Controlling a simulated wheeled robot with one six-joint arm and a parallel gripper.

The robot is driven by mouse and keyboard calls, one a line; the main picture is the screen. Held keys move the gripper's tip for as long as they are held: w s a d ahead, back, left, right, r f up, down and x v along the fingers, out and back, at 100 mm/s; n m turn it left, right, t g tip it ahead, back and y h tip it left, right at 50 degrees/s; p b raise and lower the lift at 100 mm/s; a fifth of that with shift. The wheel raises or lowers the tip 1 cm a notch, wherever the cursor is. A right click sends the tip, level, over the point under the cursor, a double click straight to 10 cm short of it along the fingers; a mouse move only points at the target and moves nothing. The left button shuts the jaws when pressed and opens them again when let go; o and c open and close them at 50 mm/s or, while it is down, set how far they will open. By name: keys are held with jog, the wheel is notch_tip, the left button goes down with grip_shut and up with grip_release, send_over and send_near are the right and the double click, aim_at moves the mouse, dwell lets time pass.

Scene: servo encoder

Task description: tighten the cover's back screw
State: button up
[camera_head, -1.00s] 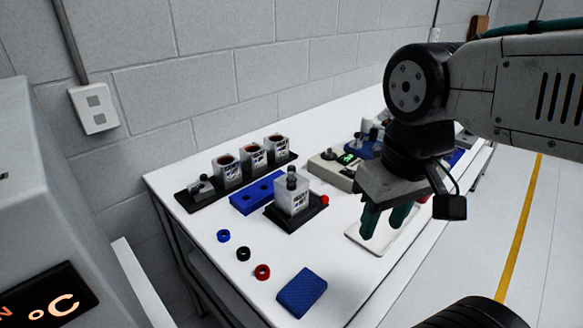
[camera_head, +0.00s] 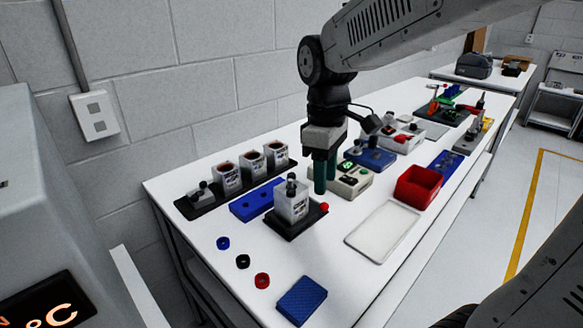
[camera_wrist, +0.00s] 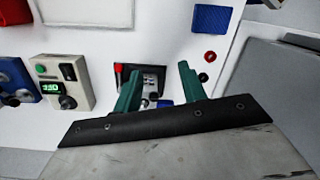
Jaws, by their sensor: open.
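The servo encoder (camera_head: 291,207) is a grey-white box on a black base (camera_head: 310,224), in the middle of the near table half. Dark screw-like knobs (camera_head: 291,184) stand on its top; I cannot tell which one is the back screw. My gripper (camera_head: 325,192) points down just right of and behind the box, its green fingers apart from it. In the wrist view, my gripper (camera_wrist: 160,74) is open and empty. The box (camera_wrist: 153,82) shows between the fingers there, partly hidden by my gripper's body. A red knob (camera_wrist: 118,68) sits on the base's corner.
A black rack (camera_head: 235,187) with several pots and a blue holed block (camera_head: 257,200) lie left of the box. A beige device (camera_head: 353,185) with a green display stands close behind my gripper. A white tray (camera_head: 383,232) and red bin (camera_head: 418,187) are right. Three rings lie in front.

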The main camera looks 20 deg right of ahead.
aim_at(291, 174)
jog(key=w+n, duration=0.6)
jog(key=w, duration=0.1)
jog(key=w+f+n, duration=0.1)
jog(key=w+n, duration=0.2)
jog(key=shift+w+a, duration=0.2)
jog(key=shift+a, duration=0.15)
jog(key=w+n, duration=0.1)
jog(key=n, duration=0.1)
jog(key=w+r+n, duration=0.1)
jog(key=n, duration=0.1)
jog(key=w+n, duration=0.2)
jog(key=shift+w+a+r+n+t, duration=0.1)
jog(key=shift+r+n+t, duration=0.15)
jog(key=shift+n+t, duration=0.15)
jog(key=shift+w+r+n, duration=0.15)
jog(key=shift+r+n, duration=0.05)
jog(key=shift+n, duration=1.5)
jog(key=shift+f, duration=3.9)
grip_shut()
